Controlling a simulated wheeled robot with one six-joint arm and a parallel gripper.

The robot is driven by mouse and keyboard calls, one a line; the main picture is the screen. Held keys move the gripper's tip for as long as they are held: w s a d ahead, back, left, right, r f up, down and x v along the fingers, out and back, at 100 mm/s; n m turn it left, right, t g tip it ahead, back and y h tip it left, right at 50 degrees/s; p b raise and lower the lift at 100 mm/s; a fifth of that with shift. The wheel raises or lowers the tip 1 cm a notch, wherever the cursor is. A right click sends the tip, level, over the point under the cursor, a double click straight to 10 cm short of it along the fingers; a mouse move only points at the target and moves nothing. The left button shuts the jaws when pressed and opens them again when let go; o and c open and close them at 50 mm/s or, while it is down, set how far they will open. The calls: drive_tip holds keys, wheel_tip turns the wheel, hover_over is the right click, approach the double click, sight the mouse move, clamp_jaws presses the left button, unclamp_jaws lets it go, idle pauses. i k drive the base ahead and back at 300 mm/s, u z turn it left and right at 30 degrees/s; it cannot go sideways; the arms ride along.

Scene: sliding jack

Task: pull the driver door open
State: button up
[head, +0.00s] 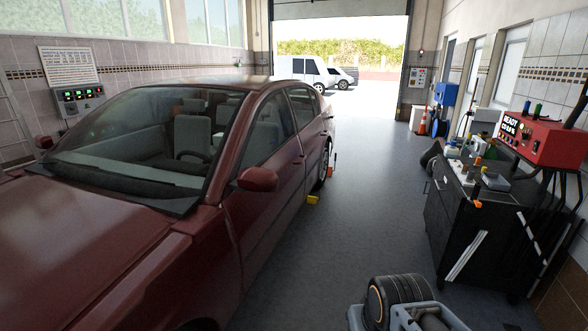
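The dark red car (95,260) stands on the left with its front toward me. Its driver door (265,215) is on the side facing the aisle, behind the red side mirror (259,179). The door looks shut, flush with the body around it. It is seen at a steep angle, and its handle is too small to make out clearly. The steering wheel shows through the windscreen on this same side.
Grey floor (370,205) lies free beside the car. A small yellow object (313,199) is low by its side. A dark workbench (465,225) with tools and a red device (540,137) stands right. The garage opening is behind, with vehicles outside.

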sight(259, 205)
drive_tip(key=z, duration=0.5)
drive_tip(key=i, duration=2.25)
drive_tip(key=u, duration=0.55)
drive_tip(key=i, duration=2.05)
drive_tip(key=u, duration=1)
drive_tip(key=i, duration=0.25)
drive_tip(key=u, duration=0.15)
